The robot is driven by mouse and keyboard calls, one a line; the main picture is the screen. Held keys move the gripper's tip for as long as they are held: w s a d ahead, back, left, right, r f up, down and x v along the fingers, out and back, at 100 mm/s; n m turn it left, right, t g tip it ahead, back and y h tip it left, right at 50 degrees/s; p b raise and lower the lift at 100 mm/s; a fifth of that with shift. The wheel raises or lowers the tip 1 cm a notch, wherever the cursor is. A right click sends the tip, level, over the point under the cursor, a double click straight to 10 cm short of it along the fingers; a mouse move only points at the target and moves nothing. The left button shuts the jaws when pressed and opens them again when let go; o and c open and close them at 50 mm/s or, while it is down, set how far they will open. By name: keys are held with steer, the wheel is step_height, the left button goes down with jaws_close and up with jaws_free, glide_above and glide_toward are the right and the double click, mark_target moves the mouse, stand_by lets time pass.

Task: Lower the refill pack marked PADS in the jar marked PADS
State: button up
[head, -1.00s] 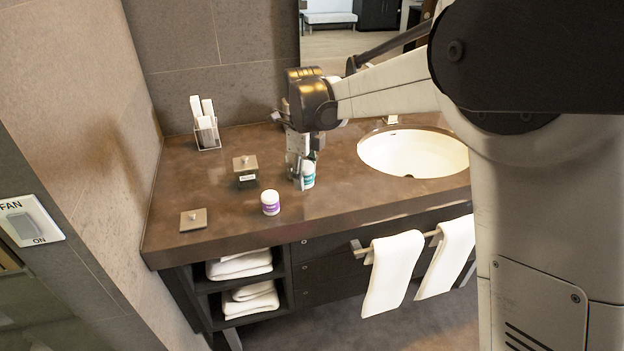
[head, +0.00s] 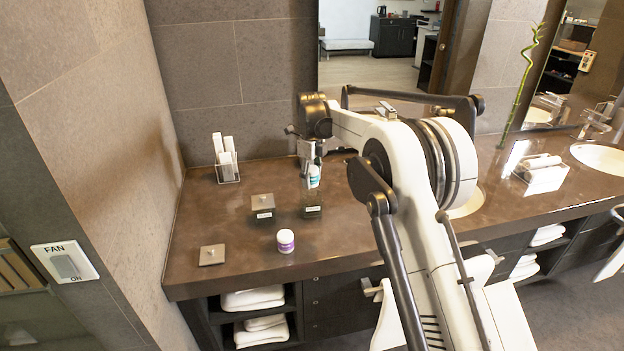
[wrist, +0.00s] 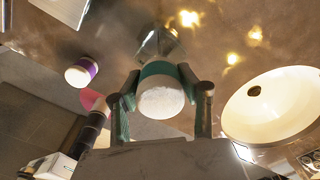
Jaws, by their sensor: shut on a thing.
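My gripper (head: 311,168) is shut on a white refill pack with a teal band (head: 314,177). In the wrist view the same pack (wrist: 162,98) sits between the two fingers. The pack is held upright over a dark, clear-walled jar (head: 312,212) that shows no lid; this jar (wrist: 160,42) lies just beyond the pack in the wrist view. I cannot tell whether the pack's bottom has passed the rim. A second jar (head: 263,214) with a square lid stands to the left. The lettering on pack and jars is too small to read.
A white pack with a purple band (head: 286,240) stands near the counter's front edge. A loose square lid (head: 211,255) lies at the front left. A clear holder with white rolls (head: 226,165) is at the back left. The counter between these is clear.

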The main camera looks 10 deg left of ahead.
mark_target(311, 168)
steer(key=shift+f+b, duration=1.1)
steer(key=shift+f, duration=1.75)
steer(key=shift+s+d+f+b, duration=0.1)
steer(key=shift+s+f+b, duration=0.05)
steer(key=shift+f+b, duration=0.3)
steer(key=shift+s+f+b, duration=0.15)
steer(key=shift+f+b, duration=0.2)
steer(key=shift+f, duration=0.2)
steer(key=shift+c, duration=1.1)
steer(key=shift+o, duration=0.4)
steer(key=shift+f, duration=0.2)
steer(key=o, duration=0.6)
steer(key=shift+w+f+b, duration=0.25)
steer(key=shift+f+b, duration=0.05)
steer(key=shift+f, duration=0.2)
steer(key=shift+r, duration=0.1)
steer(key=shift+c, duration=0.3)
steer(key=shift+r, duration=0.1)
steer(key=shift+c, duration=0.2)
steer(key=o, duration=1.6)
steer(key=shift+o, duration=0.8)
step_height(311, 168, up, 12)
steer(key=shift+r, duration=0.15)
